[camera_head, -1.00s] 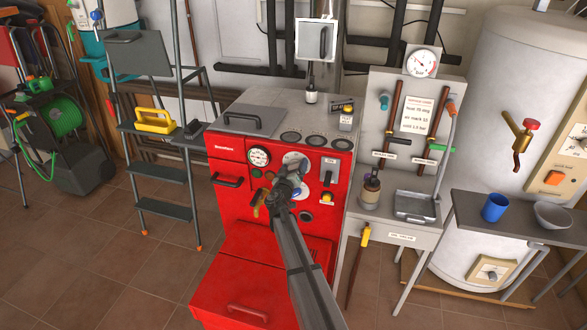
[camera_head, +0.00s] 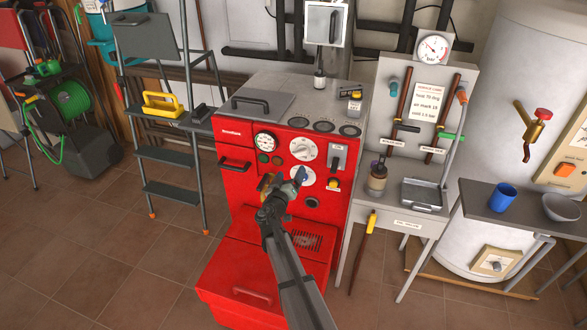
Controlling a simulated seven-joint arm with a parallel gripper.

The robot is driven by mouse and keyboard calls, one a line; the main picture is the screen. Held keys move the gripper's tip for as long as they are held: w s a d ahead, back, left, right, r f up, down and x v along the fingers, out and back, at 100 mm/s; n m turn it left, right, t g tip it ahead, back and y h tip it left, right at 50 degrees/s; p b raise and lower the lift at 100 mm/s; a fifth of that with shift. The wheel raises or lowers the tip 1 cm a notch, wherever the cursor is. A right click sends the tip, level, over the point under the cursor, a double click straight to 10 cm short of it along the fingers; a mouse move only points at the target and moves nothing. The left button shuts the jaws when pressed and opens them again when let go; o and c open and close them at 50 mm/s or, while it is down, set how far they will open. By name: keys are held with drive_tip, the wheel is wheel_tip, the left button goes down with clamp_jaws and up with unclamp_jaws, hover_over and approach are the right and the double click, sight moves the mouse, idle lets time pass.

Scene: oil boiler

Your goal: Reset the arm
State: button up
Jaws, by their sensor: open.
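My gripper (camera_head: 284,191) is in front of the red boiler's (camera_head: 232,205) control panel, at the end of my grey arm, which reaches up from the bottom of the picture. It is small here, and its jaws are open. Its tip is close to a lower round white dial (camera_head: 309,181) with a blue part (camera_head: 301,174). A brass-coloured lever (camera_head: 266,182) shows just left of the gripper. I cannot tell whether the gripper touches either one. I see nothing held in it.
A dial (camera_head: 303,149), a gauge (camera_head: 265,142) and a switch (camera_head: 338,155) sit above on the panel. A step ladder (camera_head: 172,190) stands left. A side table (camera_head: 408,222) and a shelf with a blue cup (camera_head: 502,197) stand right.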

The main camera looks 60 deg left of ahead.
drive_tip(key=shift+s+d, duration=0.2)
drive_tip(key=shift+d, duration=0.05)
idle(0.5)
